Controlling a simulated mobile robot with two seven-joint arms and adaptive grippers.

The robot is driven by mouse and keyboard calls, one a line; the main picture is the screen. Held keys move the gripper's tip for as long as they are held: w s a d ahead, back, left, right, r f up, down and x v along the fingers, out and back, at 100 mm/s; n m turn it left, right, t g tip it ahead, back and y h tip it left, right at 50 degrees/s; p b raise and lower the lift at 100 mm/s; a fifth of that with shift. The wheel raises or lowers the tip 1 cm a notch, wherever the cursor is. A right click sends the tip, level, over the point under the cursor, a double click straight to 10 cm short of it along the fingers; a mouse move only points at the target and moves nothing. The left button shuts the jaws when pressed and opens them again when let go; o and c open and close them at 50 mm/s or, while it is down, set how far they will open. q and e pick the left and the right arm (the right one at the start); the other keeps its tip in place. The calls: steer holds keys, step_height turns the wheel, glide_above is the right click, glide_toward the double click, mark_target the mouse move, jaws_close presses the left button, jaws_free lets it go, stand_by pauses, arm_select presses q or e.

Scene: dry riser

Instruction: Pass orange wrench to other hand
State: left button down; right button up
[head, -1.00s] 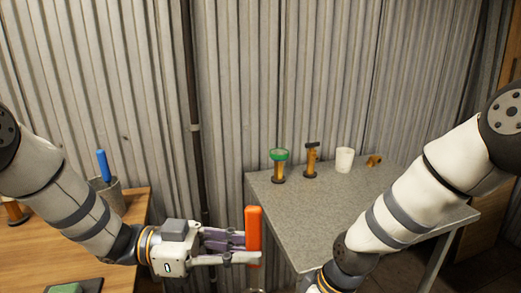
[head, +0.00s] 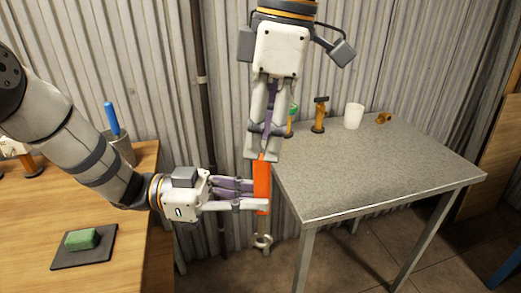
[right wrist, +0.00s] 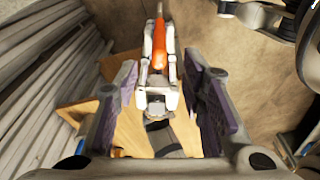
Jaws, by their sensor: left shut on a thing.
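The orange wrench (head: 262,175) hangs upright in the head view, with its orange handle up and its metal ring end below. My left gripper (head: 257,194) is shut across the handle. My right gripper (head: 262,152) comes down from above, with its fingertips around or just above the handle's top end; the exact overlap is unclear. In the right wrist view, the right gripper's purple-padded fingers (right wrist: 161,80) are spread apart. The wrench handle (right wrist: 160,55) shows between them, towards the tips, with my left gripper's fingers on both sides of it.
A grey table (head: 370,175) at the right holds an amber stand (head: 319,115), a white cup (head: 354,116) and a small amber piece (head: 383,118). A wooden table (head: 130,240) at the left holds a green block (head: 82,239) on a dark mat. Corrugated wall stands behind.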

mark_target(260, 155)
steer(key=f, duration=0.4)
steer(key=a+f, duration=0.1)
steer(key=f, duration=0.1)
steer(key=shift+f, duration=0.4)
jaws_close()
arm_select(q)
steer(key=c, duration=1.5)
jaws_free()
